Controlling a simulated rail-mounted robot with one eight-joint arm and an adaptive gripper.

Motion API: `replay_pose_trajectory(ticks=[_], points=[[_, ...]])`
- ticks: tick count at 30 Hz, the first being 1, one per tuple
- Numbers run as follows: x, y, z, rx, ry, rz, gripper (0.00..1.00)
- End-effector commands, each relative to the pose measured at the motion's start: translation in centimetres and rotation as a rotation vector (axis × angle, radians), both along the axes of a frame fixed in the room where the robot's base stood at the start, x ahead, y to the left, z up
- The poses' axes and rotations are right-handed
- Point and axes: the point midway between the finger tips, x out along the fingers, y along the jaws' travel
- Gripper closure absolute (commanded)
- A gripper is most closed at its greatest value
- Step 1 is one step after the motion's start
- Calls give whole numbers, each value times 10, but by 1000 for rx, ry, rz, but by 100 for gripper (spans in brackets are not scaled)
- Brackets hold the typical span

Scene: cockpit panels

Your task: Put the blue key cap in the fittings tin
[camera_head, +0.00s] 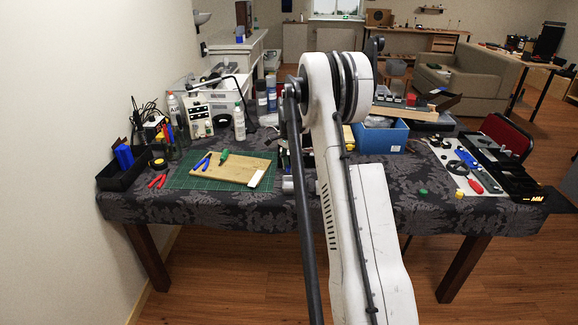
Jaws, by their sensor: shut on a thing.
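I cannot make out the blue key cap in this view; it may be behind my arm or too small to tell. I cannot clearly pick out the fittings tin either. A small light-grey object (287,184) sits beside my arm at the table's middle, too small and partly covered to name. My white arm stretches across the middle of the view over the table and hides what lies behind it. My gripper is hidden from this camera.
A cutting mat (180,180) bears a wooden board (229,170) and hand tools. A blue box (380,137) stands right of my arm. Small green (423,191) and yellow (459,194) round pieces lie near the front right. Black trays (515,180) fill the right end. The front cloth is mostly clear.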

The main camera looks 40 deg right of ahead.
Motion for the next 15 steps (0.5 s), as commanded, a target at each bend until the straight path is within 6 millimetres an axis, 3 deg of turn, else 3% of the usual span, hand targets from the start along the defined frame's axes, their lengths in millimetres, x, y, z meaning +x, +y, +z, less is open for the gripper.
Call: replay_pose_trajectory(ticks=[15], points=[[0, 1, -37, 0, 0, 3, 91]])
